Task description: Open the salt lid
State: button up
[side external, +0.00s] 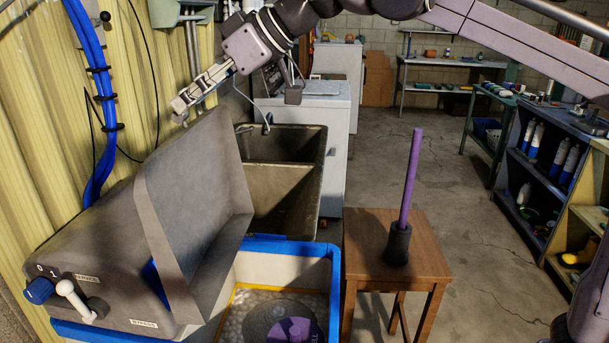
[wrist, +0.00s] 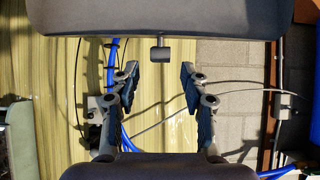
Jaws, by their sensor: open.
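The salt lid (side external: 188,215) is a grey angled panel on the water softener (side external: 95,255). It stands raised and tilted up, and the tank below it is uncovered. The blue-rimmed tank (side external: 333,275) shows pale salt (side external: 255,307) inside. My gripper (side external: 180,108) is above the lid's upper edge, near the yellow wall, with its tips pointing down and left. I cannot tell from the side view whether it touches the lid. The wrist view shows the two fingers of my gripper (wrist: 158,76) apart, with nothing between them.
A purple rod in a dark holder (side external: 397,243) stands on a wooden stool (side external: 365,228) right of the tank. A sink (side external: 285,185) is behind the tank. Blue hoses (side external: 98,110) run along the left wall. The floor right of the stool is clear.

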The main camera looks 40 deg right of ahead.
jog(key=v, duration=0.6)
jog(key=shift+s+d+r, duration=0.2)
jog(key=shift+s+r, duration=0.05)
jog(key=s+d+f+m+h, duration=0.2)
jog(key=s+d+f, duration=0.4)
jog(key=f, duration=0.5)
jog(key=s+d+f+m+h, duration=0.3)
jog(key=s+d+f, duration=0.3)
jog(key=d+f, duration=0.3)
jog(key=s+d+f+m+h, duration=0.2)
jog(key=s+d+f+m, duration=0.2)
jog(key=f, duration=1)
jog(key=s+d, duration=0.2)
jog(key=d, duration=0.1)
jog(key=shift+s+d+g+h, duration=0.15)
jog(key=shift+d+g+h, duration=0.15)
jog(key=shift+g+h, duration=0.1)
